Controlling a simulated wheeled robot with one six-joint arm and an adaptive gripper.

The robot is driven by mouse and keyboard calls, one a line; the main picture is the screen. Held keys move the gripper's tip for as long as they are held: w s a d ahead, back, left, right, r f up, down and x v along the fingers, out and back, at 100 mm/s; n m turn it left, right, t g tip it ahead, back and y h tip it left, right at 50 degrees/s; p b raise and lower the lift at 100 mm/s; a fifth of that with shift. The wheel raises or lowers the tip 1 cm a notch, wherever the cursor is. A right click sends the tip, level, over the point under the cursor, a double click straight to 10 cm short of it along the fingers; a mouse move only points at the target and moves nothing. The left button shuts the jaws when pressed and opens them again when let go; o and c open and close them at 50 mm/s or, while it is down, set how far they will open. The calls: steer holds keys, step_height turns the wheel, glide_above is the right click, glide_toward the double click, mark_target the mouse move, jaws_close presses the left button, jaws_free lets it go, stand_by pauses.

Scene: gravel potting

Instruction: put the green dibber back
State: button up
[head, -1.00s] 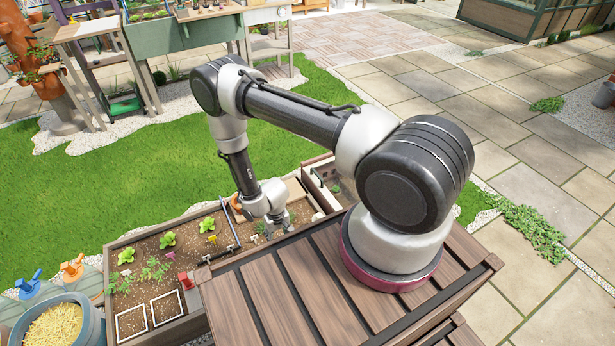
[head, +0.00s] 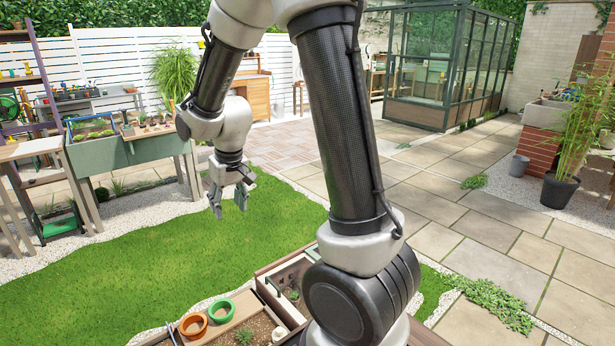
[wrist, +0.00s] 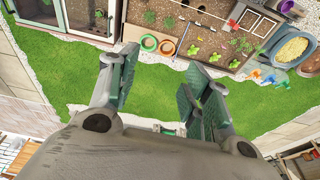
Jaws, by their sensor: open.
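My gripper (head: 229,198) hangs above the lawn in the head view, fingers spread and pointing down. In the wrist view my gripper (wrist: 160,85) is open, with only grass showing between its fingers. I cannot pick out the green dibber in either view. The planter bed (wrist: 217,25) holds seedlings, dark soil and several small tools in the wrist view, too small to tell apart. An orange pot (head: 193,325) and a green pot (head: 221,311) stand at the bed's near part in the head view. The gripper is well apart from all of these.
A green potting bench (head: 125,150) with trays stands at the left, beside a wooden table (head: 32,147). Beside the bed in the wrist view is a tub of straw-like material (wrist: 292,48). Open lawn (head: 120,255) lies below my gripper. A greenhouse (head: 455,65) stands far back.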

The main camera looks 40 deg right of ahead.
steer(key=s+d+r, duration=0.2)
steer(key=s+r, duration=0.3)
steer(key=s, duration=0.3)
steer(key=s+d+r+t, duration=0.1)
steer(key=s+r, duration=0.3)
steer(key=s, duration=0.4)
steer(key=s+d+r, duration=0.3)
steer(key=s+r, duration=0.2)
steer(key=s, duration=0.3)
steer(key=shift+d+r+t, duration=0.25)
steer(key=shift+r+t, duration=0.05)
